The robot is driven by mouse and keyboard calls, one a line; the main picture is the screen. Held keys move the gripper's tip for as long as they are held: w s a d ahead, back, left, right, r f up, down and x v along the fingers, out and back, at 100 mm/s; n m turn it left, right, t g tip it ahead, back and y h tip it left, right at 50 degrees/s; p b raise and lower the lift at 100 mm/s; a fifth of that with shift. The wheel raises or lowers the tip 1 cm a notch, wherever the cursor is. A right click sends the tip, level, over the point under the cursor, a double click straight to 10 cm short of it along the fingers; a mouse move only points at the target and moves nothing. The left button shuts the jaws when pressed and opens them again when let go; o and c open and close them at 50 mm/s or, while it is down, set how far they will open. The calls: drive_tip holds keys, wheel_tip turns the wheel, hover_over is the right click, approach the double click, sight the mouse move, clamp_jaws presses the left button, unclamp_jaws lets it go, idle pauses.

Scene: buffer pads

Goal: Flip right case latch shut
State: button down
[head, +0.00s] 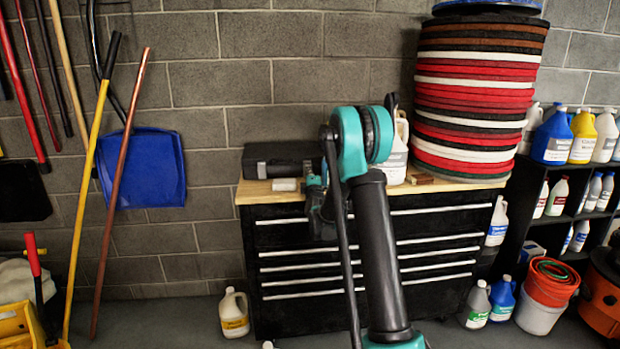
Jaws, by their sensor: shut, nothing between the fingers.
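A black case (272,158) lies on the left part of the wooden top of the tool chest. It looks closed, but its latches are too small and dark to make out. My gripper (312,183) is at the front right of the case, small and partly hidden by my own arm. It is shut with nothing in it. I cannot tell whether it touches the case.
The wooden top (262,194) sits on a black drawer chest (280,238). A small pale block (285,185) lies in front of the case. A white jug (397,150) and a tall stack of round pads (475,95) stand on the right.

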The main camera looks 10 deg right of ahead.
drive_tip(key=shift+w+r, duration=0.1)
drive_tip(key=shift+w, duration=0.4)
drive_tip(key=shift+w+r, duration=0.25)
drive_tip(key=shift+w, duration=0.25)
drive_tip(key=shift+w+r, duration=0.2)
drive_tip(key=shift+w, duration=0.25)
